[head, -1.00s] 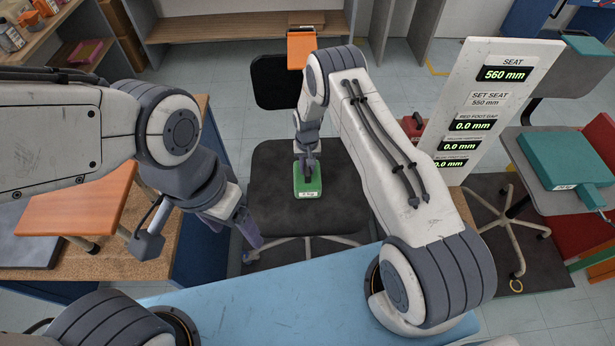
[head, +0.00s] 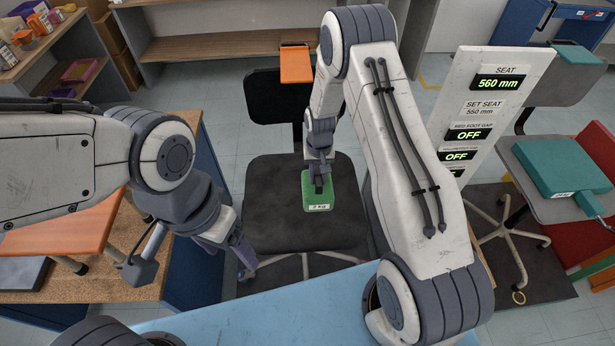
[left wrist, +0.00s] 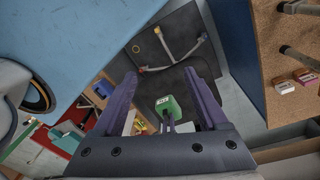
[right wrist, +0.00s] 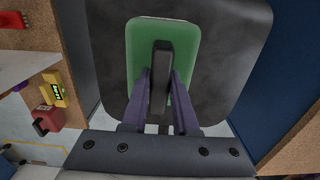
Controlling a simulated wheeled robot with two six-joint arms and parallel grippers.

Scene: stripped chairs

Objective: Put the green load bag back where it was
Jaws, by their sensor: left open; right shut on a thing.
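The green load bag (head: 318,203) is a flat green block with a white label and a dark handle. My right gripper (head: 318,178) is shut on the handle (right wrist: 161,65), and the bag hangs over the dark chair seat (head: 275,225). It looks slightly above the seat, though the gap is hard to judge. The bag (right wrist: 140,45) fills the middle of the right wrist view, and also shows in the left wrist view (left wrist: 170,106). My left gripper (head: 243,254) is open and empty, left of the seat's front corner.
A white panel (head: 500,110) right of the chair reads SEAT 560 mm, SET SEAT 550 mm, with lower readouts OFF. Another chair with a teal cushion (head: 560,165) stands at right. A cork-topped bench (head: 150,255) is at left, a blue surface (head: 260,305) in front.

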